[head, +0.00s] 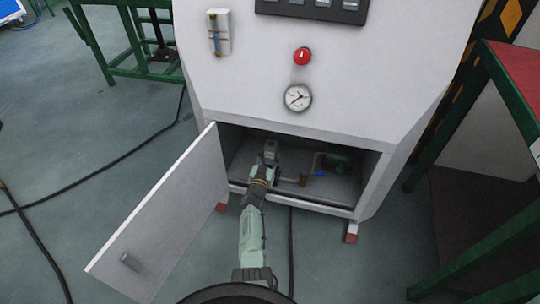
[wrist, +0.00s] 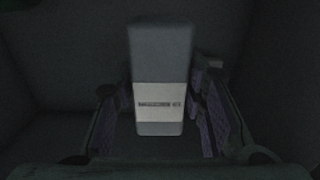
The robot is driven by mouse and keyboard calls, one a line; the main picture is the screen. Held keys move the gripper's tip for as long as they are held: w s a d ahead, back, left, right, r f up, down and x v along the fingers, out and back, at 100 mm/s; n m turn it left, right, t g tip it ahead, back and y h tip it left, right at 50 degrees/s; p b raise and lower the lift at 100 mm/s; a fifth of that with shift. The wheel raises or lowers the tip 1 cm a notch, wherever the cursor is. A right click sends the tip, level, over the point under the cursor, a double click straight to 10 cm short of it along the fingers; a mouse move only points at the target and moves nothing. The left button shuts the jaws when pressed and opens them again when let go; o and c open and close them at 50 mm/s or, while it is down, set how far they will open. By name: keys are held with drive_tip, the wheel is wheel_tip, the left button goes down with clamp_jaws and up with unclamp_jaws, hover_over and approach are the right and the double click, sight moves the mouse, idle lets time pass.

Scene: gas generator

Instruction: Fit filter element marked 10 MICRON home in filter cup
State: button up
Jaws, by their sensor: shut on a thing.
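My gripper (head: 267,163) reaches into the open lower compartment of the white cabinet. In the wrist view my gripper (wrist: 158,112) is shut on a grey filter element (wrist: 160,55) with a pale label band. The purple finger pads stand on both sides of it. The print on the band is too blurred to read. In the head view the grey element (head: 270,147) shows small at the end of my gripper, near the back of the compartment. I cannot make out the filter cup for certain in either view.
The cabinet door (head: 165,220) stands open at the left. The compartment's side walls and front sill are close around my arm.

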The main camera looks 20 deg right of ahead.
sight(270, 164)
drive_tip(key=shift+f+b, duration=2.1)
drive_tip(key=shift+f, duration=0.35)
drive_tip(key=shift+f+b, duration=1.95)
drive_tip(key=shift+r+p, duration=1.4)
drive_tip(key=shift+r, duration=0.15)
drive_tip(key=shift+f+b, duration=1.65)
drive_tip(key=shift+b, duration=0.05)
idle(0.3)
